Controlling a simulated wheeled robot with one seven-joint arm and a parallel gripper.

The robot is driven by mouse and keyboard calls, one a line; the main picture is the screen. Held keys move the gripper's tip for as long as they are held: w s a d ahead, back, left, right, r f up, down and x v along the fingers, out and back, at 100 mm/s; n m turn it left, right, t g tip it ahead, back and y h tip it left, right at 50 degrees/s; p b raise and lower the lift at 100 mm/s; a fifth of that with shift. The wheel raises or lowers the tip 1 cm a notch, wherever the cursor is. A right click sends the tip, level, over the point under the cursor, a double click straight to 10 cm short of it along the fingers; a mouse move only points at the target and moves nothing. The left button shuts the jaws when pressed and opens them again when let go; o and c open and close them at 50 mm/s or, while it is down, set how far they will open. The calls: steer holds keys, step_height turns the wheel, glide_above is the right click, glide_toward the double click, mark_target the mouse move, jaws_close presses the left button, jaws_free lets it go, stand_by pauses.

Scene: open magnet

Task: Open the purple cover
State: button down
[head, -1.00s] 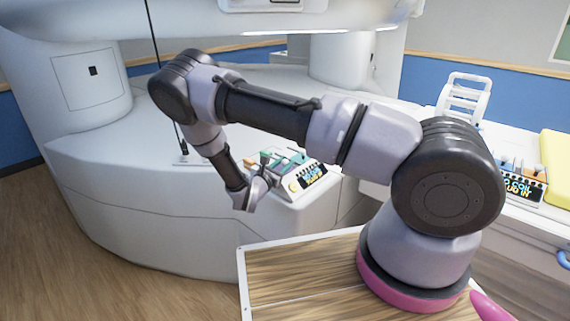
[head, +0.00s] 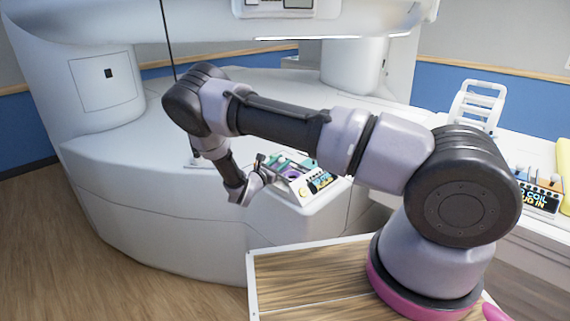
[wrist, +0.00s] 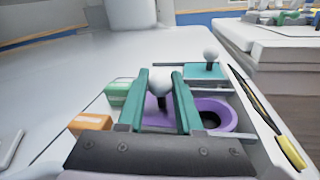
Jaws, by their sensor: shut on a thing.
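My gripper (wrist: 161,92) has two teal fingers closed on a white ball knob (wrist: 160,82) with a dark stem, in the middle of the wrist view. The knob stands over purple material, which I take to be the purple cover; the fingers hide much of it. To its right a purple-rimmed opening (wrist: 228,114) with a dark hole shows uncovered. In the head view my gripper (head: 264,172) reaches the left side of the small panel, and purple (head: 292,171) shows just right of it.
Green (wrist: 119,92) and orange (wrist: 90,122) blocks sit left of the fingers. The panel (head: 312,186) rests on the white machine base (head: 150,165). A second panel (head: 540,195) stands far right.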

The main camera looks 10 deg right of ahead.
steer(key=c, duration=0.6)
jaws_free()
steer(key=shift+s, duration=0.1)
steer(key=v, duration=1)
steer(key=shift+s+a, duration=0.25)
steer(key=shift+s, duration=0.05)
